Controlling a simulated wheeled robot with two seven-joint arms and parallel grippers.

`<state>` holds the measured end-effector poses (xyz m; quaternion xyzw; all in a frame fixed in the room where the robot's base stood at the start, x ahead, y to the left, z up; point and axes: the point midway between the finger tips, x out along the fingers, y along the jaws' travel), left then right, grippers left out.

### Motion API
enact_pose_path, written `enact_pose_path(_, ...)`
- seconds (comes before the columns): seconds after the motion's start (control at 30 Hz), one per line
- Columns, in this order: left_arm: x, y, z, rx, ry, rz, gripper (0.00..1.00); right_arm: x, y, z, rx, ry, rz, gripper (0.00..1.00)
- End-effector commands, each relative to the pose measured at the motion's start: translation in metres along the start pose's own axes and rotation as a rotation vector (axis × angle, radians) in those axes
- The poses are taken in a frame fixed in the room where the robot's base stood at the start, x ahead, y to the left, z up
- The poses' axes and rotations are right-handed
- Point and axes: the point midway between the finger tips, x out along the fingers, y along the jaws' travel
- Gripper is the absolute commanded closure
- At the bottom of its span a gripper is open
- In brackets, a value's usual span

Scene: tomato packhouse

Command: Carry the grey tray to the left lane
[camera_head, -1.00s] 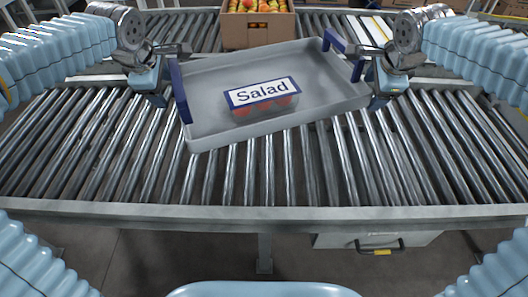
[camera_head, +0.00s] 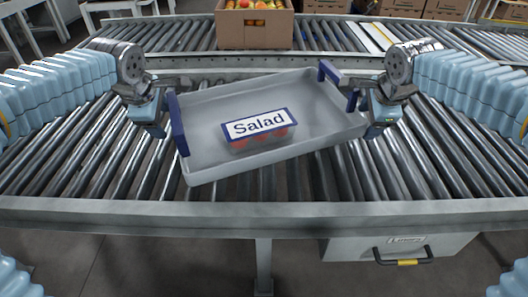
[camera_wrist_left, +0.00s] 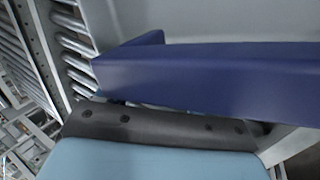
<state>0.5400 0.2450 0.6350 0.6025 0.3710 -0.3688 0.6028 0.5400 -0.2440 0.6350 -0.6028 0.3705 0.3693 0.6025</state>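The grey tray (camera_head: 205,168) is over the near roller conveyor, turned at an angle, its right end farther away. It has blue handles at the left end (camera_head: 178,125) and right end (camera_head: 353,101). A clear punnet of red tomatoes (camera_head: 262,141) with a "Salad" label lies in it. My left gripper (camera_head: 160,118) is at the left handle and appears shut on it; the handle fills the left wrist view (camera_wrist_left: 200,75), right against the gripper. My right gripper (camera_head: 370,112) is at the right handle and appears shut on it; its fingertips are partly hidden.
The near conveyor's bare rollers (camera_head: 80,150) extend left and right of the tray. Its metal front rail (camera_head: 264,216) runs along the near side. A cardboard box of tomatoes (camera_head: 254,30) stands on the far conveyor. A grey drawer (camera_head: 350,248) is below the rail.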

Motion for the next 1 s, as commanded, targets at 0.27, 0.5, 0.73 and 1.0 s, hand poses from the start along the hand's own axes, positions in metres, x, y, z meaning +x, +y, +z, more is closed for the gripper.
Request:
enact_pose_path(0.27,0.0,-0.001,0.009,0.013,-0.013,0.001,0.36,0.0,-0.001,0.007,-0.003,-0.013,-0.005,0.36)
enact_pose_path(0.5,0.011,-0.006,0.009,0.013,-0.013,0.001,0.36,0.01,0.005,0.007,-0.003,-0.013,-0.005,0.36)
enact_pose_path(0.73,0.026,-0.014,0.008,0.012,-0.013,0.001,0.36,0.026,0.013,0.007,-0.003,-0.013,-0.005,0.36)
enact_pose_path(1.0,0.033,-0.017,0.006,0.012,-0.012,0.0,0.36,0.032,0.016,0.005,-0.002,-0.012,-0.004,0.36)
